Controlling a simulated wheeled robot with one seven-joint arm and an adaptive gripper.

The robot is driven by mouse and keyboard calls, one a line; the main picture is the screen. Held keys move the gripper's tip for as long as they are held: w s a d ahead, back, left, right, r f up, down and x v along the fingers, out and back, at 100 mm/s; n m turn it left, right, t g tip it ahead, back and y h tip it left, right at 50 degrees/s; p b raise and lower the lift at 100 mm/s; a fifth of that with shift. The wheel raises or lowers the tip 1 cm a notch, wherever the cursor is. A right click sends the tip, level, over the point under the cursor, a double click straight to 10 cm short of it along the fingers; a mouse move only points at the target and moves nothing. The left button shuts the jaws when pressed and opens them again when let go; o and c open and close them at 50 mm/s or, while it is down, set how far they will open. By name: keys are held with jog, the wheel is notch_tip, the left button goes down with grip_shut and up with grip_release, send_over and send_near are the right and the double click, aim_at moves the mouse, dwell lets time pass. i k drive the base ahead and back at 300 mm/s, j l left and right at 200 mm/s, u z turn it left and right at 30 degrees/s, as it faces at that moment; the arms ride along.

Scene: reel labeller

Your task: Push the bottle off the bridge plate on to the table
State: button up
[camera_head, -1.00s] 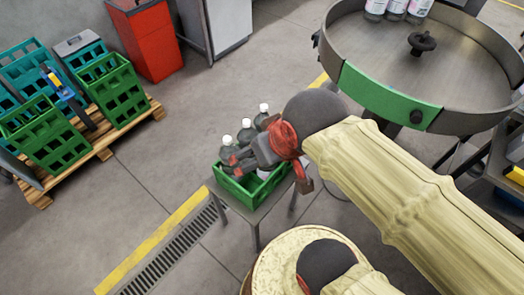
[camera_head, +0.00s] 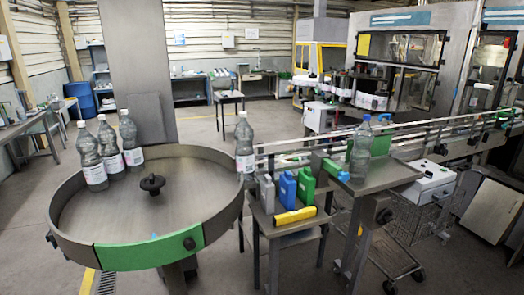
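A clear bottle (camera_head: 244,143) with a white label and pale cap stands upright at the right rim of the round metal table (camera_head: 190,205), where the conveyor meets it. The plate under this bottle is mostly hidden by the rim. Several similar labelled bottles (camera_head: 109,158) stand on the round table at its far left. The table has a dark knob (camera_head: 152,183) at its centre and a green panel on its front wall. My gripper is not in view.
A conveyor (camera_head: 420,135) runs right from the round table. A blue-capped bottle (camera_head: 361,150) stands near a metal side table (camera_head: 385,178). Blue and green containers (camera_head: 288,190) and a yellow object (camera_head: 295,216) sit on a low stand. The round table's middle is clear except the knob.

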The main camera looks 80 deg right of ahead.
aim_at(243, 133)
jog(key=z, duration=2.6)
jog(key=i+l, duration=0.45)
jog(key=i, duration=0.2)
